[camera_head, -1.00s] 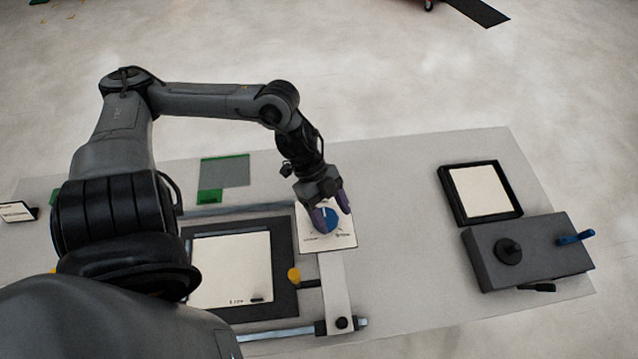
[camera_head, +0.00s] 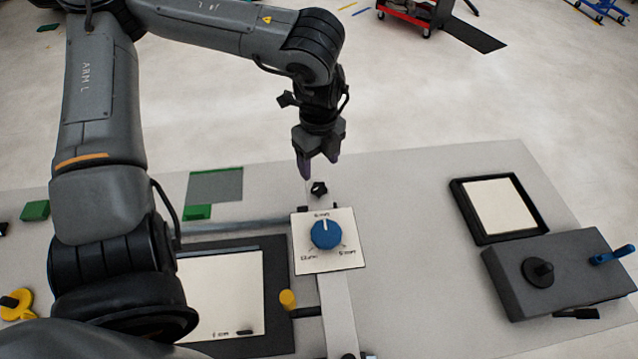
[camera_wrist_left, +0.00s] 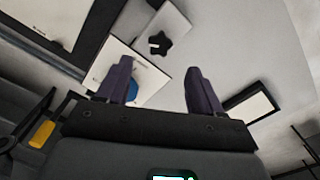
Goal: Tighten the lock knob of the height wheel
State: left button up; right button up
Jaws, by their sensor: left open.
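The height wheel is a blue round knob (camera_head: 326,234) with a white pointer, on a white scale plate (camera_head: 345,262); the pointer is toward the top mark. The lock knob is a small black star-shaped knob (camera_head: 319,188) just behind the plate. It also shows in the left wrist view (camera_wrist_left: 159,46), beyond the fingers. My left gripper (camera_head: 318,172) is open and empty, pointing down, just above and behind the star knob in the head view. In the wrist view its two purple fingers (camera_wrist_left: 160,85) are apart, and the left one partly hides the blue wheel (camera_wrist_left: 131,95). My right gripper is not in view.
A grey box (camera_head: 520,300) with a black knob and blue lever stands at the right, near a black-framed white panel (camera_head: 495,207). A black board with a white sheet (camera_head: 222,290) lies left, beside a yellow knob (camera_head: 287,299). Open table lies between.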

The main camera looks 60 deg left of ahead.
aim_at(319, 187)
pick_arm(q)
notch_tip(319, 187, down, 8)
jog(key=shift+f, duration=0.15)
dwell(0.3)
jog(key=c, duration=1)
